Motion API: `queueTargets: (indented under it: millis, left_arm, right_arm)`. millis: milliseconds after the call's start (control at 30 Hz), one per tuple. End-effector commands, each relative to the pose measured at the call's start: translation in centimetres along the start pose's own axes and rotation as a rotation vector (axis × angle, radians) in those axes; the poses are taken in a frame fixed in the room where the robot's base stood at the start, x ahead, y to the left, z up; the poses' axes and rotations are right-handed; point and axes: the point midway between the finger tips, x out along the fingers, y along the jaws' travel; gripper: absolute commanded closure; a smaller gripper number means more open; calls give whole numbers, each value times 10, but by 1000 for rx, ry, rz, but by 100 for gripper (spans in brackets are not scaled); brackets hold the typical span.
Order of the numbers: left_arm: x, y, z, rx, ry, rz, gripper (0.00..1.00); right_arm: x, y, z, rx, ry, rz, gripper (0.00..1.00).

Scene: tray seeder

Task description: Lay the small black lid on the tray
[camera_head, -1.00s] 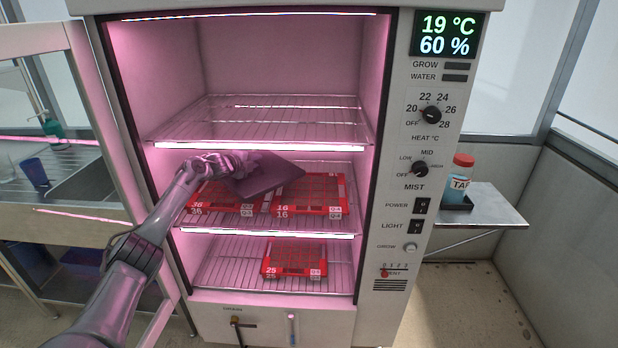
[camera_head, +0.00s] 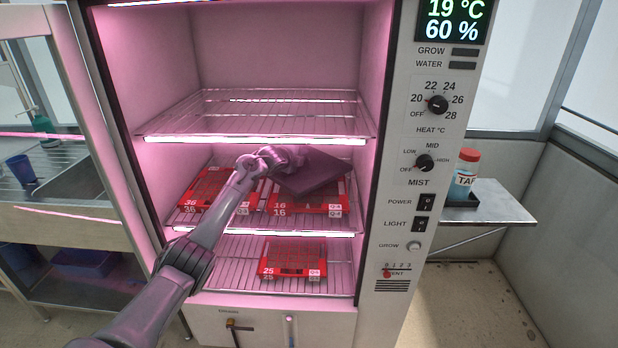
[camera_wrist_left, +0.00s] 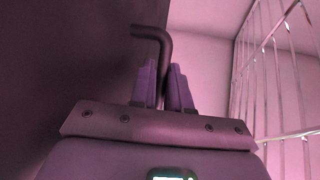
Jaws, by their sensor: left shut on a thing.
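The small black lid (camera_head: 318,174) is a dark, flat plate, held tilted above the red tray marked 16 (camera_head: 310,211) on the middle shelf. It covers part of that tray's top from view. My left gripper (camera_head: 283,156) is shut on the lid's handle and reaches into the cabinet below the upper shelf. In the left wrist view, the fingers (camera_wrist_left: 165,88) close on a bent dark handle (camera_wrist_left: 155,35), with the dark lid (camera_wrist_left: 60,60) filling the left side. My right gripper is not in view.
A red tray marked 36 (camera_head: 207,190) stands left of tray 16. A red tray marked 25 (camera_head: 293,260) stands on the lower shelf. The empty upper wire shelf (camera_head: 255,112) is close above my gripper. The cabinet's right-hand control panel (camera_head: 425,190) borders the opening.

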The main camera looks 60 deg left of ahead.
Motion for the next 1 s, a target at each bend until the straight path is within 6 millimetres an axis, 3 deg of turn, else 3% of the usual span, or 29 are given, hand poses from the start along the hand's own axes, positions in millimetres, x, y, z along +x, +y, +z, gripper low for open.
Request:
queueTargets:
  millis: [133,200,533,800,1000]
  left_arm:
    - [11,-7,-25,-4,1,-3,100]
    - [15,7,-23,0,-1,1,100]
    - [20,23,-24,-2,-1,-1,100]
    - [32,59,-30,-2,1,-1,100]
    - [34,59,-32,-1,-1,-1,100]
  right_arm:
    - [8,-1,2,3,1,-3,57]
    - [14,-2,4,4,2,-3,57]
    - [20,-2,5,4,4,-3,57]
    - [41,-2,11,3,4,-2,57]
    - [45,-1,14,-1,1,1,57]
